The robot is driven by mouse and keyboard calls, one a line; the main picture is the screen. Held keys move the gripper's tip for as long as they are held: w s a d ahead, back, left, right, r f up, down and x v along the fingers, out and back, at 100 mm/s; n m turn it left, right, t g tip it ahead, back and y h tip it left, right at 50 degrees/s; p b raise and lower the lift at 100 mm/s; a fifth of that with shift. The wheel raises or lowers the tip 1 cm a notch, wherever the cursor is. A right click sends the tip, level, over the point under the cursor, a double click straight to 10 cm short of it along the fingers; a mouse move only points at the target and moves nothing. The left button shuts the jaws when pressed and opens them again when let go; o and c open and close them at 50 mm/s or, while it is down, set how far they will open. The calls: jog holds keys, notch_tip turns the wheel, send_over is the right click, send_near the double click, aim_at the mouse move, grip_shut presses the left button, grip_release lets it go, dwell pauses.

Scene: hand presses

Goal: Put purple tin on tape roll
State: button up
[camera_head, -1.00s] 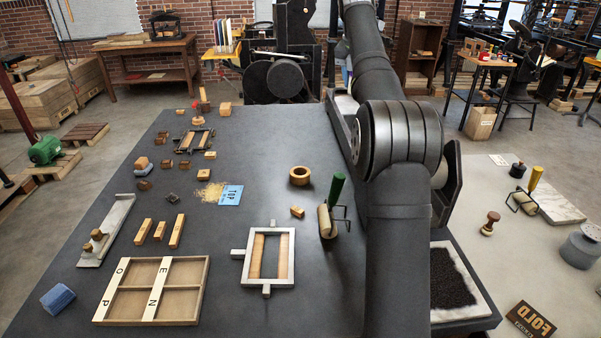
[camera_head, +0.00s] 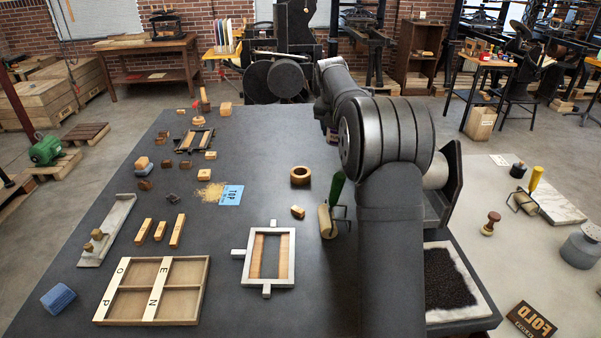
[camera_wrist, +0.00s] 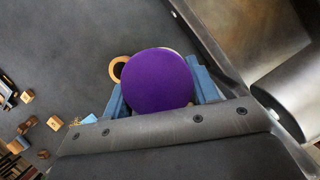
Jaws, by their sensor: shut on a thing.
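The purple tin (camera_wrist: 158,75) shows as a round purple top in the wrist view. My gripper (camera_wrist: 160,88) is shut on it, with a blue finger on each side. The tape roll (camera_head: 300,175) is a tan ring lying flat on the dark table, left of my arm in the head view. In the wrist view the tape roll (camera_wrist: 114,68) shows only in part beyond the tin's upper left edge; the tin hides the rest. The gripper is mostly hidden behind my arm in the head view.
A green-handled roller (camera_head: 328,222) and a small wooden block (camera_head: 297,211) stand nearer than the tape roll. A blue card (camera_head: 231,195) lies to its left. A metal frame (camera_head: 246,272) is nearer the front. The table beyond the tape roll is clear.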

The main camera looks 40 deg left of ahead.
aim_at(331, 140)
jog(key=f, duration=0.2)
jog(key=a+f, duration=0.1)
jog(key=shift+s+a+f, duration=0.15)
jog(key=shift+s+f, duration=0.05)
jog(key=shift+f, duration=0.2)
jog(key=shift+s+a+f, duration=0.5)
jog(key=shift+a+f, duration=1.15)
jog(key=shift+s+a+f, duration=0.55)
jog(key=shift+a+f, duration=1.05)
jog(key=shift+f, duration=0.1)
jog(key=shift+s+a+f, duration=0.5)
jog(key=shift+a+f, duration=1.15)
jog(key=shift+f, duration=0.2)
jog(key=o, duration=1.1)
jog(key=shift+r, duration=0.1)
jog(key=v, duration=1.2)
jog(key=shift+r, duration=0.1)
